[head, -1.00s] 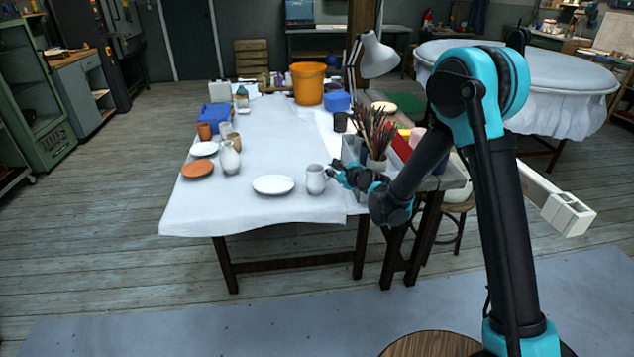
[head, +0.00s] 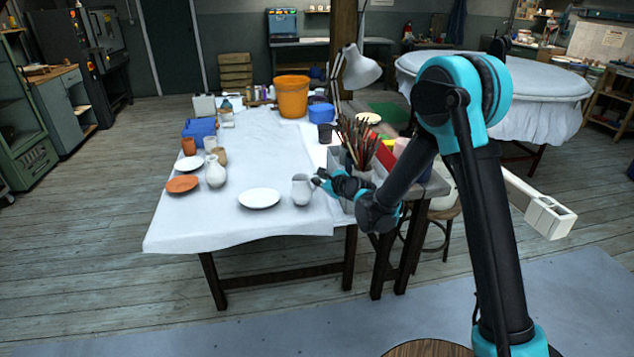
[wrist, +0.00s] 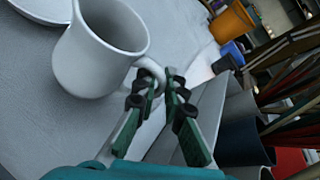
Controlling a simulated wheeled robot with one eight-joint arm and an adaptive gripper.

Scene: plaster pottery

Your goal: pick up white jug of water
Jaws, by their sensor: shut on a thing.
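The white jug (head: 302,190) stands at the front right of the cloth-covered table (head: 240,225). In the wrist view the jug (wrist: 85,60) shows its open mouth and its handle on the right. My gripper (head: 318,183) is at the jug's right side. In the wrist view my gripper (wrist: 162,82) has its fingertips at the handle, shut on it. The jug looks upright. I cannot tell whether its base is touching the cloth. No water can be made out inside.
A white plate (head: 260,199) lies just left of the jug. A white vase (head: 215,172) and an orange plate (head: 182,184) stand farther left. A grey box and a pot of brushes (head: 357,142) are close on the right. An orange bucket (head: 292,97) stands farther back.

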